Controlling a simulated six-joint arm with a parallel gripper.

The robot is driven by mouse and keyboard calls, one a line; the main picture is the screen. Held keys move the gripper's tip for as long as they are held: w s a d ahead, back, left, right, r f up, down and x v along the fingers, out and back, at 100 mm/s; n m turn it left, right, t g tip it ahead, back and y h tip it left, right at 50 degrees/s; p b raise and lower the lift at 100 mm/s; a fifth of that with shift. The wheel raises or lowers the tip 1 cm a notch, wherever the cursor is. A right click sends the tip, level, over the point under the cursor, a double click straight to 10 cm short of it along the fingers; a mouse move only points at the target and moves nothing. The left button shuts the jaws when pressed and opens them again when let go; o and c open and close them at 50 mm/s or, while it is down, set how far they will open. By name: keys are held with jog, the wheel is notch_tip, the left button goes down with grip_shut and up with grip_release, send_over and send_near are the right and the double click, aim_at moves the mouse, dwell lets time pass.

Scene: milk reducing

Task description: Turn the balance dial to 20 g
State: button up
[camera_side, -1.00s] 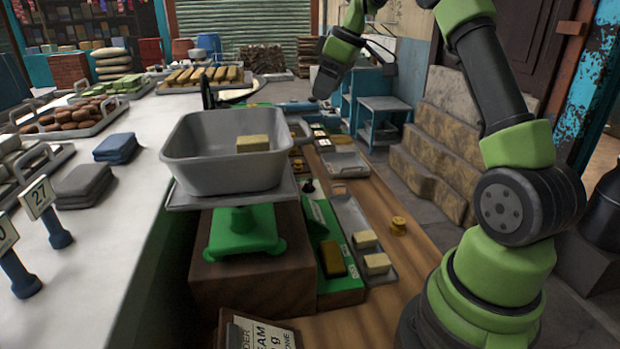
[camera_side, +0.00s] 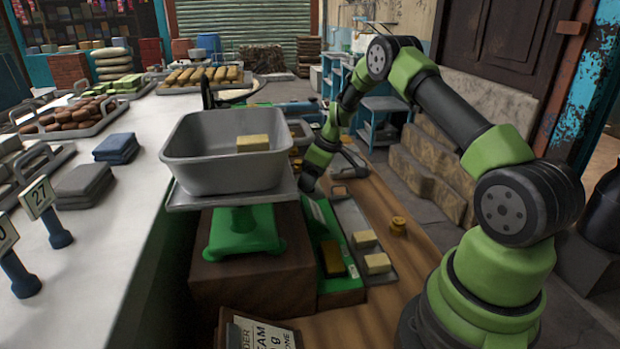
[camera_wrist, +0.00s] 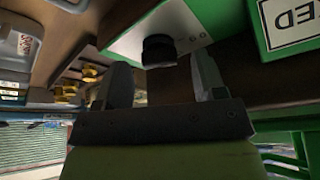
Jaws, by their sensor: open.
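The balance's dial is a black knob (camera_wrist: 158,50) on a pale, green-edged panel (camera_wrist: 125,38) in the wrist view. My gripper (camera_wrist: 162,66) is open there, one finger on each side of the knob and a little short of it; I cannot tell whether they touch. In the side view my gripper (camera_side: 308,184) is low at the right edge of the balance pan (camera_side: 200,200) and hides the knob. The green balance (camera_side: 240,232) stands on a brown block and bears a grey tub (camera_side: 225,175) with a tan block (camera_side: 253,143) in it.
A metal tray (camera_side: 350,215) with pale blocks (camera_side: 377,263) lies right of the balance. A brass weight (camera_side: 398,224) stands on the wooden bench. A green stand with a dark block (camera_side: 332,258) is close below my gripper. The white counter (camera_side: 120,220) is left.

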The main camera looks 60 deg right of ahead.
jog(key=shift+w+f, duration=0.2)
jog(key=shift+f, duration=0.2)
jog(key=c, duration=0.9)
jog(key=shift+c, duration=0.2)
jog(key=shift+a+m+h, duration=0.1)
jog(key=shift+m+h, duration=0.45)
jog(key=shift+m, duration=0.85)
jog(key=shift+a+m+h, duration=0.1)
jog(key=shift+m+h, duration=0.45)
jog(key=shift+m, duration=0.85)
jog(key=o, duration=0.9)
